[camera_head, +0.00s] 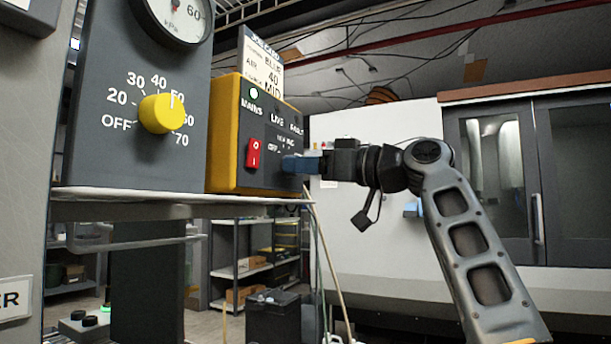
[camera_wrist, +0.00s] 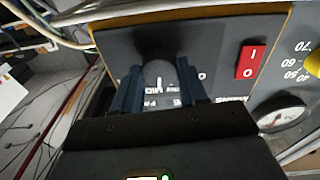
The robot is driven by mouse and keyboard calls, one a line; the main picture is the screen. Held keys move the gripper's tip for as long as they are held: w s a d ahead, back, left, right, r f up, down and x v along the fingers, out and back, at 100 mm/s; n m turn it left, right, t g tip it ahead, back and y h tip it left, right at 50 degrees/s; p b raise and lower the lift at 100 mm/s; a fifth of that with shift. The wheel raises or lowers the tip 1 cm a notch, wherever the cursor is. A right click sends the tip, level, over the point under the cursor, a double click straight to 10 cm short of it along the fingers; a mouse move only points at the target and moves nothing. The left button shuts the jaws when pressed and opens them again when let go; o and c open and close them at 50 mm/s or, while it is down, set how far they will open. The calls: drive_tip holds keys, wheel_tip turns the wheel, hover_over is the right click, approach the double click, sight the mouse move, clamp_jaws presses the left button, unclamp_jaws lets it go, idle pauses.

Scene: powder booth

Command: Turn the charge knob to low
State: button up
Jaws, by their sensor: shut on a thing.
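The charge knob (camera_wrist: 157,72) is a dark round knob with a short white pointer line, on the dark front of a yellow control box (camera_head: 227,120). In the wrist view its pointer line points down in the picture, toward partly covered labels that I cannot read with certainty. My gripper (camera_head: 288,164) reaches the box front from the right in the head view and hides the knob there. In the wrist view my gripper (camera_wrist: 158,88) has one blue finger on each side of the knob, shut on it.
A red rocker switch (camera_head: 253,154) is beside the knob, and a green lamp (camera_head: 254,93) is lit above it. A settings card (camera_head: 262,62) stands on the box. A yellow dial (camera_head: 162,114) and pressure gauge (camera_head: 177,15) are on the left panel. Cables (camera_wrist: 55,30) hang near the box.

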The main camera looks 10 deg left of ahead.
drive_tip(key=n+b, duration=0.1)
drive_tip(key=n, duration=0.2)
drive_tip(key=n+b, duration=0.1)
drive_tip(key=n, duration=0.2)
drive_tip(key=shift+f+g+y, duration=0.1)
drive_tip(key=shift+g+y, duration=0.2)
drive_tip(key=shift+g, duration=0.1)
drive_tip(key=shift+n, duration=0.3)
drive_tip(key=o, duration=1.1)
drive_tip(key=shift+c, duration=0.2)
drive_tip(key=v, duration=0.7)
drive_tip(key=shift+d+b, duration=0.35)
drive_tip(key=shift+d, duration=0.1)
